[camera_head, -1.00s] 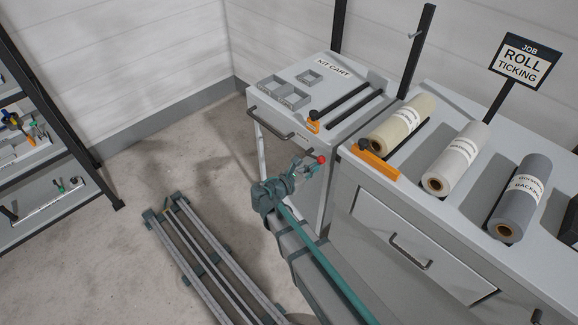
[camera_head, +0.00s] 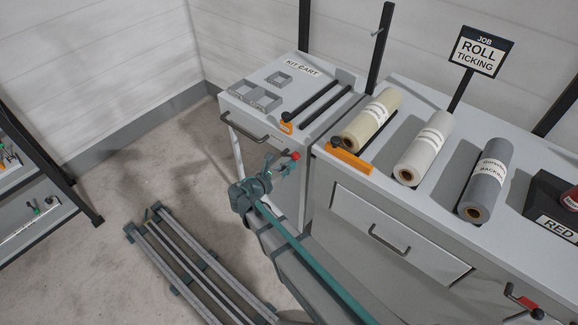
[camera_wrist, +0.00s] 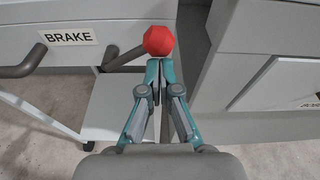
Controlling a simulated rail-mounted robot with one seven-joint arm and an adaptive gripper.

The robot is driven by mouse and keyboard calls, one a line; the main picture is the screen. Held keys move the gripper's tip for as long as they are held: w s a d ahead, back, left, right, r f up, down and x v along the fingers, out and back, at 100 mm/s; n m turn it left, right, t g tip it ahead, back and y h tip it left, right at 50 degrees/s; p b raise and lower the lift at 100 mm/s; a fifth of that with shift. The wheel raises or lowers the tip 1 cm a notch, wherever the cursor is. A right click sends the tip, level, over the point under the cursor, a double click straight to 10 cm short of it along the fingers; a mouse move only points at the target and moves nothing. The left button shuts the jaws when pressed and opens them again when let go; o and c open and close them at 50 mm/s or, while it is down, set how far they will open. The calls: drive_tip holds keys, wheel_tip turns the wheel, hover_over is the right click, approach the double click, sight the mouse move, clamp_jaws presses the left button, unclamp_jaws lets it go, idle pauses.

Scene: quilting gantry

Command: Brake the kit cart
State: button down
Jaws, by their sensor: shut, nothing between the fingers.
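The kit cart (camera_head: 245,96) stands at the back centre, a grey cart with a "KIT CART" label on top and a dark bar handle (camera_head: 243,124) at its front. A brake lever with a red knob (camera_head: 295,156) sticks out from its front; in the wrist view the red knob (camera_wrist: 158,41) is just beyond my fingertips, right of the "BRAKE" label (camera_wrist: 69,36). My gripper (camera_head: 279,166) is shut and empty, its tips at or just under the knob. I cannot tell whether they touch it. The lever's grey arm (camera_wrist: 125,58) slants down-left from the knob.
A cabinet with a drawer (camera_head: 400,235) adjoins on the right, carrying several fabric rolls (camera_head: 423,146) and a "ROLL TICKING" sign (camera_head: 481,50). Floor rails (camera_head: 195,265) lie left of my arm. A shelf rack (camera_head: 40,170) stands far left. Concrete floor between is open.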

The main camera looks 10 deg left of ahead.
drive_tip(key=s+a+f+b, duration=0.1)
drive_tip(key=s+a+b, duration=0.2)
drive_tip(key=s+a, duration=0.3)
drive_tip(key=s, duration=0.4)
drive_tip(key=shift+b, duration=0.4)
drive_tip(key=shift+w, duration=0.1)
drive_tip(key=s+d+f+m+g+y, duration=0.1)
drive_tip(key=s+d+f+m+g, duration=0.4)
drive_tip(key=f, duration=0.3)
drive_tip(key=s+d+f+m+g+y, duration=0.1)
drive_tip(key=s+d+f+m+g, duration=0.2)
drive_tip(key=d+f+m, duration=0.4)
drive_tip(key=s+d+f+m+g+y, duration=0.1)
drive_tip(key=s+d+f+m+g, duration=0.3)
drive_tip(key=f, duration=0.4)
drive_tip(key=s+d+f+m+g+y, duration=0.2)
drive_tip(key=s+d+f+m, duration=0.3)
drive_tip(key=s, duration=0.5)
drive_tip(key=s+d+f+m+g+y, duration=0.3)
drive_tip(key=s+d+f+m+g, duration=0.2)
drive_tip(key=s+d+m, duration=0.4)
drive_tip(key=shift+s+d+f, duration=0.3)
drive_tip(key=shift+s+d, duration=0.35)
drive_tip(key=shift+s, duration=0.25)
